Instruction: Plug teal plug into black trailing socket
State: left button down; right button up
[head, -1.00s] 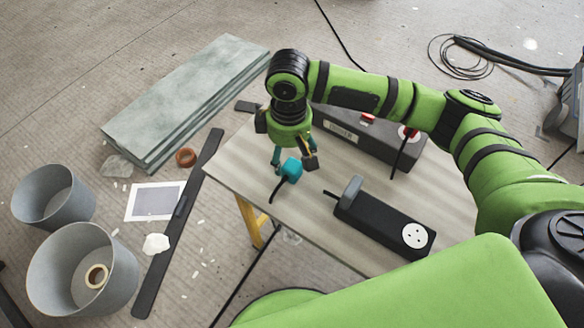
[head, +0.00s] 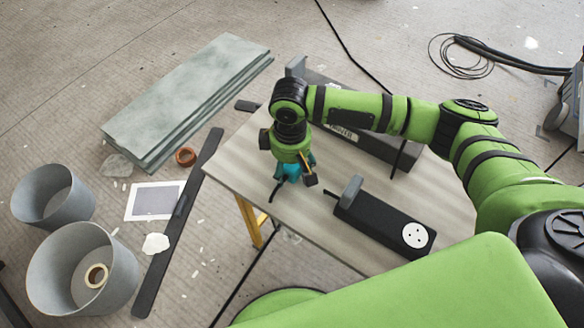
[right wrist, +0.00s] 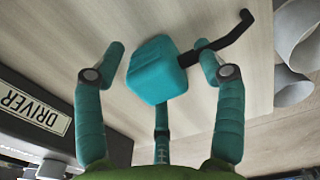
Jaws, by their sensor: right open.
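The teal plug (head: 291,172) lies on the table towards its left end, with a black cable trailing from it. It also shows in the right wrist view (right wrist: 157,72), between the spread fingers. My right gripper (head: 296,176) is open over the plug, and its hand partly hides the plug in the head view. The black trailing socket (head: 380,226) lies to the right, near the table's front edge. A white outlet face shows at its near end, and a grey plug (head: 350,190) stands at its far end. My left gripper is not in view.
A dark case (head: 372,148) marked "DRIVER" stands at the table's back, partly behind my right arm. The table top (head: 236,160) is bare left of the plug. Grey buckets (head: 50,195) and green-grey boards (head: 190,95) are on the floor at left.

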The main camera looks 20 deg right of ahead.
jog(key=shift+c, duration=0.4)
jog(key=c, duration=1)
jog(key=shift+r, duration=0.15)
notch_tip(320, 180, up, 10)
jog(key=shift+f+p, duration=0.1)
jog(key=shift+p, duration=0.25)
jog(key=shift+s+d+r+m, duration=0.75)
jog(key=shift+d+r+m, duration=0.15)
jog(key=shift+m, duration=0.35)
jog(key=shift+s+d+r+m, duration=0.75)
jog(key=shift+d+m, duration=0.25)
jog(key=shift+m, duration=0.3)
jog(key=shift+s+d+r+m, duration=0.7)
jog(key=shift+d+r+m, duration=0.25)
jog(key=shift+m, duration=0.3)
